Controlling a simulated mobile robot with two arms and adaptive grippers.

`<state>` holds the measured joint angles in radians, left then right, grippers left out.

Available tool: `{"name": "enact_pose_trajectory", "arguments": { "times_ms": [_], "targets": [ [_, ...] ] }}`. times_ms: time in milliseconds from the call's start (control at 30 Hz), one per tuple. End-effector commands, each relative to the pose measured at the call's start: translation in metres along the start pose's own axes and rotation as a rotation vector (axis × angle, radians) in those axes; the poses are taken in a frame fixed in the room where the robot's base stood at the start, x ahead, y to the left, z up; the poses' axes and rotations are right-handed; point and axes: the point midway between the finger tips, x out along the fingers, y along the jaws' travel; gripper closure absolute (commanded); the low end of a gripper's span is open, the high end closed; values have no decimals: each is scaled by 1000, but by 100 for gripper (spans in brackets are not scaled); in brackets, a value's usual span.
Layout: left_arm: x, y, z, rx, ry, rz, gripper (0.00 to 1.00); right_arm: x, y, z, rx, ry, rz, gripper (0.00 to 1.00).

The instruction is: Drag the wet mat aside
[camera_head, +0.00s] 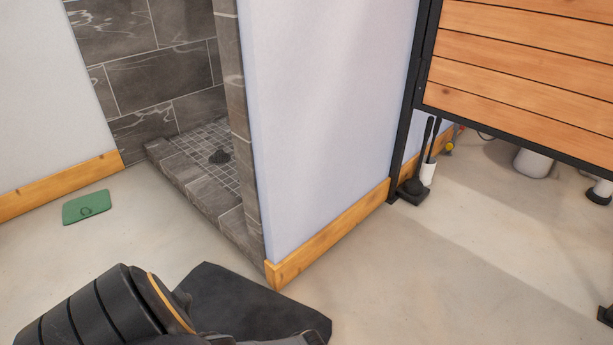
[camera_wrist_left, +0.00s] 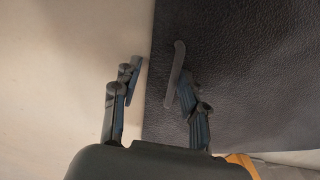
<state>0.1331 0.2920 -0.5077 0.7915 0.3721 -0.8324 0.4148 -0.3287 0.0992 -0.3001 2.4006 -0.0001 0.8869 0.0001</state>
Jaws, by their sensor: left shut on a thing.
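The dark mat (camera_head: 255,298) lies on the concrete floor at the bottom of the head view, near the wall corner. My left arm covers its near left part. In the left wrist view the mat (camera_wrist_left: 245,80) looks like black, grained sheet, with a straight edge running between my fingers. My left gripper (camera_wrist_left: 155,78) is shut on the mat at this edge, one finger on each side. In the head view its fingertips are hidden. My right gripper is in neither view.
A green flat pad (camera_head: 86,207) lies on the floor at left. A tiled shower step (camera_head: 205,190) and a wall end with a wooden baseboard (camera_head: 330,230) stand just beyond the mat. Brushes in a black holder (camera_head: 413,190) stand farther right. The floor at right is mostly clear.

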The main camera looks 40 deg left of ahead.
Motion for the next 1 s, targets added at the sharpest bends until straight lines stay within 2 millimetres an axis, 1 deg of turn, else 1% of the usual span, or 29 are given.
{"name": "enact_pose_trajectory", "arguments": {
  "times_ms": [33, 333, 467, 667, 1000],
  "targets": [
    [0, 4, 0, 0, 0, 7, 62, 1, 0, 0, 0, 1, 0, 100],
    [-1, 3, 3, 0, -6, 5, 62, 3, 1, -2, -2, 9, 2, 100],
    [-6, 3, 4, 0, -6, 6, 62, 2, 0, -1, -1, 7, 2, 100],
    [-29, 2, 2, 2, -3, 4, 62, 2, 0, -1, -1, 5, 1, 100],
    [-85, 0, 0, 1, 0, 2, 62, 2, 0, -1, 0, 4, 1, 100]
  ]
}}
